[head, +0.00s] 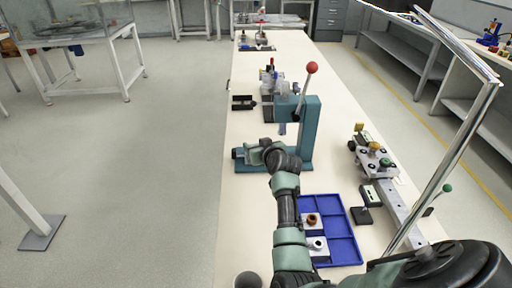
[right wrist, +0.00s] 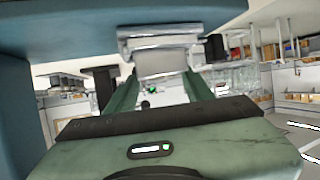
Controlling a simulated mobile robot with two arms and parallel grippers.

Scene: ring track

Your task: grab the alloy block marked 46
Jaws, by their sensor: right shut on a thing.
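My right gripper (head: 258,152) reaches in at the foot of a teal press (head: 311,130) with a red-knobbed lever. In the right wrist view its two green fingers (right wrist: 163,82) are shut on a silvery metal block (right wrist: 160,60), just under the teal press body (right wrist: 240,12). I cannot read a number on the block. Two small light blocks, one with a copper-coloured ring (head: 312,220) and one with a grey ring (head: 317,244), sit in a blue tray (head: 345,243). No number is legible on them. My left gripper is not in view.
A metal rail (head: 398,207) with a wheeled carriage (head: 376,160) lies right of the tray. A black stand (head: 362,215) is beside it. Behind the press are a black holder (head: 243,102) and clear containers (head: 283,88). The table's left strip is mostly clear.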

